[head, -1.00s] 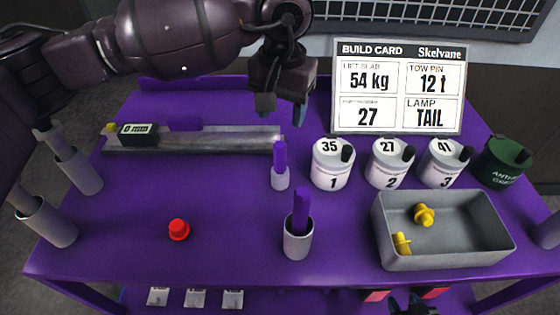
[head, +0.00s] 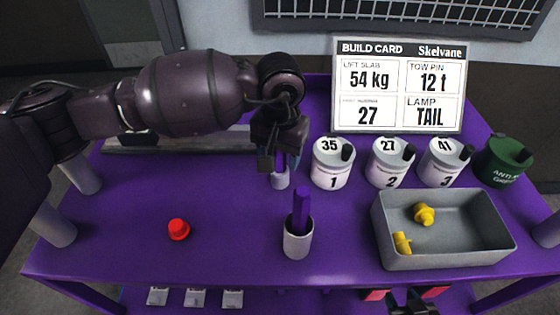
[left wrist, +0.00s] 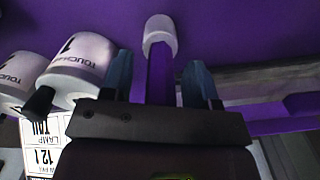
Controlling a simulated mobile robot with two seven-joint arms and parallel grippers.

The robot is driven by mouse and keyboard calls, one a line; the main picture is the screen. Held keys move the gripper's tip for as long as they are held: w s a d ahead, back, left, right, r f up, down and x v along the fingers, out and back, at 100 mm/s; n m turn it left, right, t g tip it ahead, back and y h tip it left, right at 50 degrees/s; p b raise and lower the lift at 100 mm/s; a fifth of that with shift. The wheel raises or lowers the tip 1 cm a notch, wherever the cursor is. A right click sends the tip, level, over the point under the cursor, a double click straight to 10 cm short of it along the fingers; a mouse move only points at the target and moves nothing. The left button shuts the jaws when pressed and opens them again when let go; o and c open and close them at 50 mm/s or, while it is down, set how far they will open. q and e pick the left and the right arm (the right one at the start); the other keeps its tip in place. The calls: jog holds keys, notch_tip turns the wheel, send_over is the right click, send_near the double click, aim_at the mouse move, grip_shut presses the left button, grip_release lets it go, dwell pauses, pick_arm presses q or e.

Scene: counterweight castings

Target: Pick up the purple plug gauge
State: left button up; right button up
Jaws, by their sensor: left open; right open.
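In the left wrist view, the purple gauge (left wrist: 160,76) lies between the open fingers (left wrist: 158,82), apart from both, with the white holder (left wrist: 160,33) beyond. My right gripper (head: 412,303) is at the bottom edge, open and empty.
White numbered canisters (head: 332,166) and a green can (head: 503,160) stand to the right, before a build card (head: 398,87). A grey bin (head: 450,262) holds yellow parts. A red knob (head: 178,229) is front left. A metal rail (head: 180,143) lies behind my left arm.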

pick_arm(q)
jog(key=c, duration=0.9)
notch_tip(320, 180, up, 20)
jog(key=shift+r+p, duration=0.1)
jog(key=shift+p, duration=0.25)
jog(key=shift+c, duration=0.2)
